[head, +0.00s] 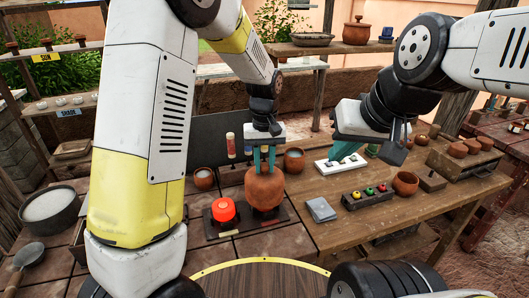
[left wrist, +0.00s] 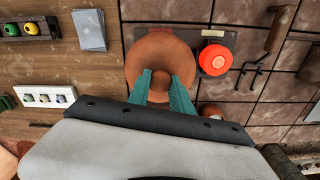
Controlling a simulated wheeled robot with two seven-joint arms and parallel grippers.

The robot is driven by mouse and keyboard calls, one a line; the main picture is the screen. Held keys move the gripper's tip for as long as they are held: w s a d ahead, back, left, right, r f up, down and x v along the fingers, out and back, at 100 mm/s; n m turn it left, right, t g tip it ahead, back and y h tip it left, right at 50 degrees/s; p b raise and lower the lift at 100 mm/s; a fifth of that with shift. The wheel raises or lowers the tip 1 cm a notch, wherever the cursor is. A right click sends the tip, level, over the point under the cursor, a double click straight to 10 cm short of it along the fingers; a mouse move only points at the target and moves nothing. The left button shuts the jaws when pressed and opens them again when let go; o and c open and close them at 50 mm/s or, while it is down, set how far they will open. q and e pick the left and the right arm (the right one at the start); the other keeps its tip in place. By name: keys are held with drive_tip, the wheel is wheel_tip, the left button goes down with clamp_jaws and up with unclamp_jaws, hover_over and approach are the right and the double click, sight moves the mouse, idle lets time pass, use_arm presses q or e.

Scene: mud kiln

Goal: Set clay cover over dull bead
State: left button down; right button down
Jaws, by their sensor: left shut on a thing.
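The clay cover (head: 266,188) is a round terracotta dome. My left gripper (head: 264,163) is above it, its teal fingers shut on the knob. In the left wrist view the cover (left wrist: 158,48) shows from above as a disc, with the fingers (left wrist: 162,84) around its knob. The cover is at the dark plate beside the red button; I cannot tell whether it touches the plate. No dull bead shows there; the area under the cover is hidden. My right gripper (head: 350,158) hangs over the white bead holder (head: 341,163); its opening is unclear.
The red button (head: 223,210) stands just left of the cover. A black tray (head: 367,197) holds green, yellow and red beads, with a grey cloth (head: 321,209) beside it. Clay cups (head: 294,160) stand behind, and a clay bowl (head: 405,183) is to the right.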

use_arm(q)
drive_tip(key=shift+f, duration=3.3)
drive_tip(key=c, duration=1.1)
unclamp_jaws()
wheel_tip(320, 180, up, 8)
drive_tip(key=shift+f, duration=0.25)
drive_tip(key=s+a+r+t, duration=0.2)
drive_tip(key=s+a+r, duration=0.2)
drive_tip(key=s+r, duration=0.1)
drive_tip(key=s+a+r+m+t+h, duration=0.1)
drive_tip(key=s+a+r+t, duration=0.1)
drive_tip(key=s+a+r, duration=0.3)
drive_tip(key=s+a+r+t+h, duration=0.1)
drive_tip(key=s+a+r+t, duration=0.1)
drive_tip(key=s+a+r, duration=0.3)
drive_tip(key=shift+s+a+r+m, duration=0.15)
drive_tip(key=shift+s+r, duration=0.1)
drive_tip(key=shift+s, duration=0.55)
drive_tip(key=shift+s+d+r+m, duration=0.1)
drive_tip(key=shift+s+r, duration=0.2)
drive_tip(key=shift+s, duration=0.5)
drive_tip(key=shift+s+a+r+m, duration=0.15)
drive_tip(key=shift+s+r, duration=0.1)
drive_tip(key=shift+s, duration=0.55)
